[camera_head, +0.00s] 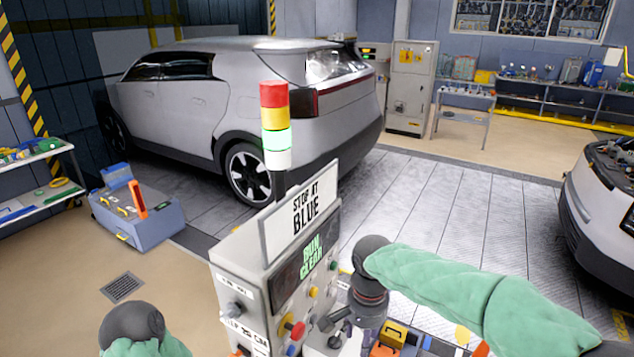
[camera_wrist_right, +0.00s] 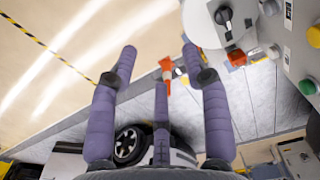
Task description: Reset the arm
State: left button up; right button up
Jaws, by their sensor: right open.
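My right arm in its green sleeve comes in from the right in the head view. Its gripper (camera_head: 338,326) hangs beside the right side of the control console (camera_head: 238,262), partly lost against the clutter below. In the right wrist view the purple fingers of this gripper (camera_wrist_right: 160,58) are spread apart with nothing held between them. A small orange item (camera_wrist_right: 166,66) shows beyond the fingertips. My left arm shows only as a dark joint and green sleeve at the bottom left of the head view; its gripper is out of view.
The console bears a "STOP AT BLUE" sign (camera_head: 303,208) and a light tower (camera_head: 275,125) with its green section lit. A blue toolbox cart (camera_head: 140,220) stands left. A silver car (camera_head: 200,100) is behind; another vehicle (camera_head: 600,215) is right. Open floor lies between.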

jog(key=s+f+n+g+y, duration=0.1)
jog(key=s+f+y, duration=0.1)
jog(key=f, duration=1.1)
jog(key=s+f+n+y, duration=0.1)
jog(key=s+f+n, duration=0.1)
jog(key=f, duration=1.1)
jog(key=s+d+f+t+y, duration=0.1)
jog(key=s+d+f, duration=0.1)
jog(key=s+f, duration=1.25)
pick_arm(q)
notch_tip(320, 180, down, 12)
jog(key=b, duration=1.2)
jog(key=shift+w, duration=0.2)
pick_arm(e)
notch_tip(320, 180, down, 10)
jog(key=w+a+n, duration=0.1)
jog(key=w+a, duration=0.1)
jog(key=shift+r, duration=0.25)
pick_arm(q)
jog(key=shift+r, duration=0.1)
pick_arm(e)
jog(key=shift+r, duration=0.1)
jog(key=shift+c, duration=0.3)
